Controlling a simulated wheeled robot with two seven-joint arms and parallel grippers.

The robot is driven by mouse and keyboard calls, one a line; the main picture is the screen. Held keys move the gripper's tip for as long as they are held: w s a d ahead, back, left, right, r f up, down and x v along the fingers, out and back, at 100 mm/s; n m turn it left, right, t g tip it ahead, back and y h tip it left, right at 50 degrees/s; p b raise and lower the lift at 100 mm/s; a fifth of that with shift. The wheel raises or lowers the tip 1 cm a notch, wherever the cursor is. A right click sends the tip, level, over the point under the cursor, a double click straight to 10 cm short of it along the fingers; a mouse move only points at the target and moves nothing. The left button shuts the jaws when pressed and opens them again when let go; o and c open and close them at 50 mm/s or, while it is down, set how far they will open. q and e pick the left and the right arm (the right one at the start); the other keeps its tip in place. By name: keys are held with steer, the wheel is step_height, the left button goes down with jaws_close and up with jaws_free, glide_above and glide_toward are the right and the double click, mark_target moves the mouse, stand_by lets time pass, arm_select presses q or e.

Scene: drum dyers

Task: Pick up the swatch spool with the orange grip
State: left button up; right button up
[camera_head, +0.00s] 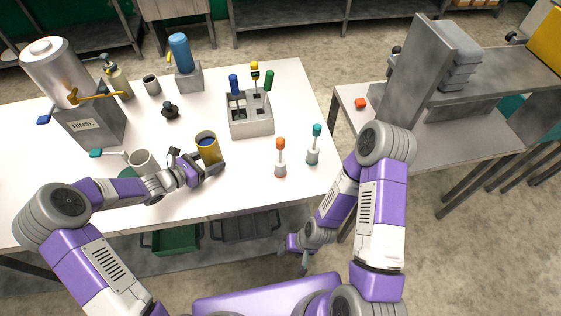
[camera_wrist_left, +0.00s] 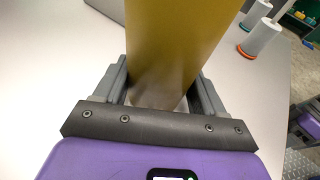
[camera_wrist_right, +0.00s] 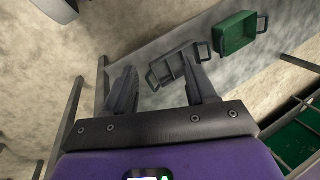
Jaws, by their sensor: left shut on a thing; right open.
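The swatch spool with the orange grip (camera_head: 280,157) stands upright on the white table near its front right part. It also shows at the upper right of the left wrist view (camera_wrist_left: 258,38). My left gripper (camera_head: 207,166) is shut on a yellow cup (camera_head: 209,148) with dark blue contents, left of the orange spool. The cup fills the middle of the left wrist view (camera_wrist_left: 180,40). My right gripper (camera_head: 304,262) is open and empty, low in front of the table edge. In the right wrist view its jaws (camera_wrist_right: 163,90) are apart over the floor.
A spool with a teal grip (camera_head: 314,146) stands right of the orange one. A grey rack (camera_head: 250,126) with blue, yellow and green handled tools is behind. A green bin (camera_head: 176,240) sits under the table.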

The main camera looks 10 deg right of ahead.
steer(key=w+a+r+n+t+y, duration=0.2)
steer(key=a+r+n+y, duration=0.2)
steer(key=a+r+n, duration=0.6)
steer(key=w+a+r+n+t+y, duration=0.3)
steer(key=a+r+n, duration=0.45)
steer(key=a, duration=0.45)
steer(key=w+d+r+m+t+h, duration=0.1)
steer(key=w+d+m+t+h, duration=0.1)
steer(key=m, duration=0.1)
steer(key=w+d+r+m+t+h, duration=0.1)
steer(key=w+d+m+t+h, duration=0.1)
steer(key=w+d+m, duration=0.1)
steer(key=w+d+r+m+t+h, duration=0.1)
steer(key=w+d+m+t+h, duration=0.1)
steer(key=w+m+t, duration=0.1)
steer(key=shift+d+r+m+h, duration=0.15)
steer(key=shift+r+m+h, duration=0.15)
steer(key=shift+r, duration=0.1)
steer(key=w+d+r+m+t+h, duration=0.1)
steer(key=d+r+m+t+h, duration=0.2)
steer(key=d+r+m+h, duration=0.3)
steer(key=m+t+h, duration=0.1)
steer(key=m+h, duration=0.3)
steer(key=h, duration=0.1)
glide_toward(281, 145)
steer(key=w, duration=0.2)
steer(key=x, duration=0.5)
steer(key=shift+d, duration=0.3)
steer(key=x, duration=0.6)
